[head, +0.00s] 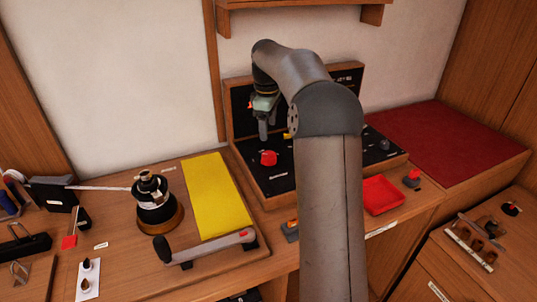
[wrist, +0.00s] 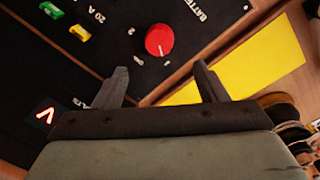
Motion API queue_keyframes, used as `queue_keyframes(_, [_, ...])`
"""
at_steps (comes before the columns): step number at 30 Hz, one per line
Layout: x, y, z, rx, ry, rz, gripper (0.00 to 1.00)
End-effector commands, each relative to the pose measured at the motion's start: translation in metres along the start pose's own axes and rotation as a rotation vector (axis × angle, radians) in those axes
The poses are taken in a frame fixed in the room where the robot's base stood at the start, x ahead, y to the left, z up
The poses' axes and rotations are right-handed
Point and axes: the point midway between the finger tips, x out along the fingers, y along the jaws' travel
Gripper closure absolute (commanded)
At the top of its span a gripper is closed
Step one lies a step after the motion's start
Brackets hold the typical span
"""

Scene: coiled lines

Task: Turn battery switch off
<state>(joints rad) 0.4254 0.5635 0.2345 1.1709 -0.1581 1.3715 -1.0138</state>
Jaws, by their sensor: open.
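The battery switch is a round red knob (head: 268,158) on the black sloping panel, below my gripper in the head view. In the wrist view the red knob (wrist: 159,38) lies just beyond my fingertips, near a partly visible "BATTE..." label. A short white pointer line shows on its face, with small white marks around it. My gripper (head: 264,128) is open and points down above the panel. In the wrist view its two fingers (wrist: 160,76) are wide apart with nothing between them, and they appear clear of the knob.
Green (wrist: 51,10) and yellow (wrist: 80,32) fuses sit on the panel. A yellow mat (head: 216,190), a black winch (head: 156,200) and a grey crank handle (head: 205,246) are left of the panel. A red tray (head: 381,195) is to its right. My arm hides part of the panel.

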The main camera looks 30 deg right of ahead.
Motion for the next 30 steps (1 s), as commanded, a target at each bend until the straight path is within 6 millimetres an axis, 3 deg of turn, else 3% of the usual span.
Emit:
queue_keyframes(9, [0.069, 0.000, 0.000, 0.002, 0.000, -0.003, 0.34])
queue_keyframes(15, [0.099, 0.000, 0.000, 0.001, -0.001, -0.002, 0.34])
queue_keyframes(29, [0.112, 0.000, 0.000, 0.002, 0.001, 0.002, 0.34])
queue_keyframes(30, [0.112, 0.000, 0.000, 0.002, 0.001, 0.001, 0.45])
